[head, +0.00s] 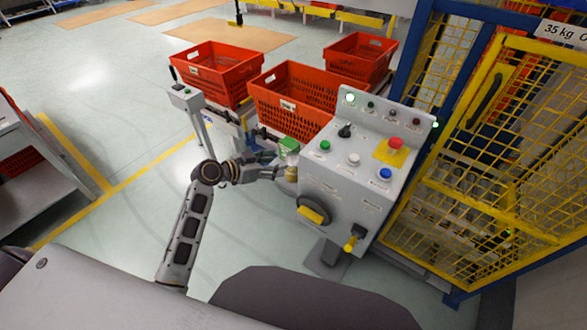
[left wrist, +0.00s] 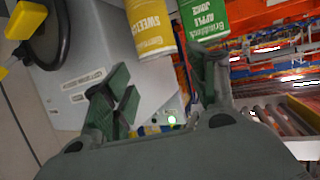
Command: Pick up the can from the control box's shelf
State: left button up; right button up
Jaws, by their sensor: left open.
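The control box (head: 335,175) is a grey cabinet with coloured buttons, right of centre in the head view. At its left side, a yellow can (head: 291,171) stands below a green carton (head: 288,145) in the picture. My left gripper (head: 280,173) is beside the can. Its fingers (left wrist: 165,88) are spread and empty, with the can just beyond them. The shelf surface is mostly hidden. My right gripper is out of view.
Orange totes (head: 294,95) stand behind the control box. A grey post with a small panel (head: 186,97) rises left of it. A yellow mesh fence (head: 490,170) closes off the right. The floor (head: 130,215) left of my arm is clear.

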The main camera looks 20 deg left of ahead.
aim_at(290, 162)
pick_arm(q)
jog(key=shift+x, duration=1)
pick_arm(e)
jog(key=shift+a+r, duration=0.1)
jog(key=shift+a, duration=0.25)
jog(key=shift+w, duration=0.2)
pick_arm(q)
jog(key=shift+f+p+x, duration=0.15)
jog(key=shift+p+x, duration=0.1)
jog(key=shift+x, duration=0.5)
jog(key=shift+f+p+x, duration=0.15)
jog(key=shift+p+x, duration=0.05)
jog(key=shift+x, duration=0.55)
jog(key=shift+w+d+f, duration=0.25)
jog(key=shift+w+d, duration=0.15)
jog(key=shift+w+d+f, duration=0.25)
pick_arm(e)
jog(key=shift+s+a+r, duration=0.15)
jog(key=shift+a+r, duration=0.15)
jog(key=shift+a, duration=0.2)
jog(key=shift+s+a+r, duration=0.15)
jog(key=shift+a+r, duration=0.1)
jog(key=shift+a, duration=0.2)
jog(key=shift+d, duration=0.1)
